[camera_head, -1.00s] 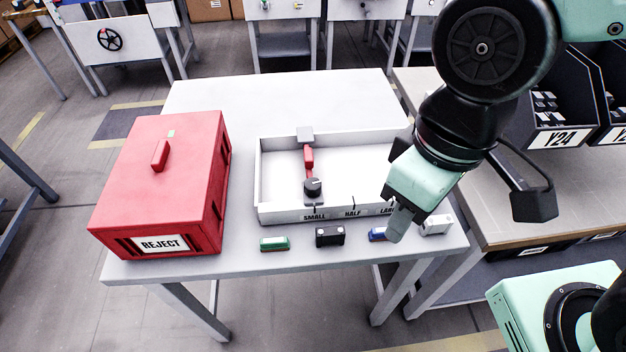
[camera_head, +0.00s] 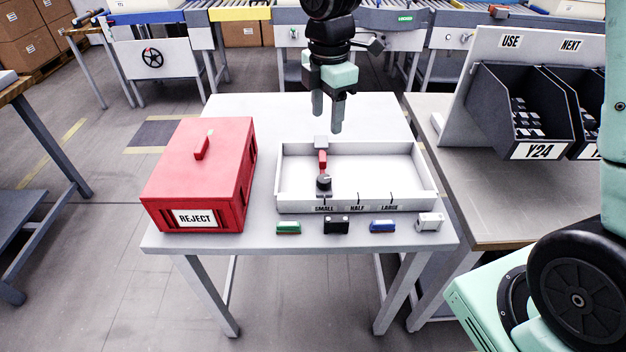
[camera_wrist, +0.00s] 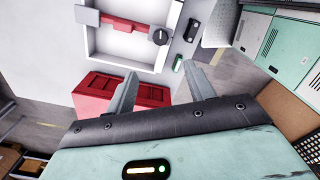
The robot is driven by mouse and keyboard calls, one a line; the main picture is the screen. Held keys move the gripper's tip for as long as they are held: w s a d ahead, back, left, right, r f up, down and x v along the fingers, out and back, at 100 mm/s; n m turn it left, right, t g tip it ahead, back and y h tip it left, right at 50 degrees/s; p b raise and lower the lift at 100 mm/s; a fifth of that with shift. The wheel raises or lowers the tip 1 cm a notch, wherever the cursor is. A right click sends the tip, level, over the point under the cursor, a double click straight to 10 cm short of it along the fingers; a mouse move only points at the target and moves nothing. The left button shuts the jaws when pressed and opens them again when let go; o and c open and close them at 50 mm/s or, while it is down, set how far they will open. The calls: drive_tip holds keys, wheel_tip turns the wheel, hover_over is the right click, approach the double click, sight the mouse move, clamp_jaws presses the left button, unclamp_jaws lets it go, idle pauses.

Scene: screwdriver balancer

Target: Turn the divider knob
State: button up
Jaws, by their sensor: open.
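The divider knob (camera_head: 323,181) is a dark round knob at the front end of a red and grey divider bar (camera_head: 322,158). The bar crosses the left part of a white tray (camera_head: 433,187), and the knob is at the SMALL mark. In the wrist view the knob (camera_wrist: 160,37) sits near the top, beyond the fingers. My gripper (camera_head: 327,120) is open and empty, fingers pointing down, above the table behind the tray in the head view. It also shows in the wrist view (camera_wrist: 160,92), with the two fingers spread well apart and touching nothing.
A red REJECT box (camera_head: 200,170) stands left of the tray. A green block (camera_head: 289,228), a black block (camera_head: 336,225), a blue block (camera_head: 382,226) and a white block (camera_head: 429,222) line the table's front. Black bins (camera_head: 520,105) stand at right. The table's back is clear.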

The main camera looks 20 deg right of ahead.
sight(324, 178)
wheel_tip(324, 178, down, 17)
drive_tip(key=shift+p, duration=0.4)
drive_tip(key=c, duration=1)
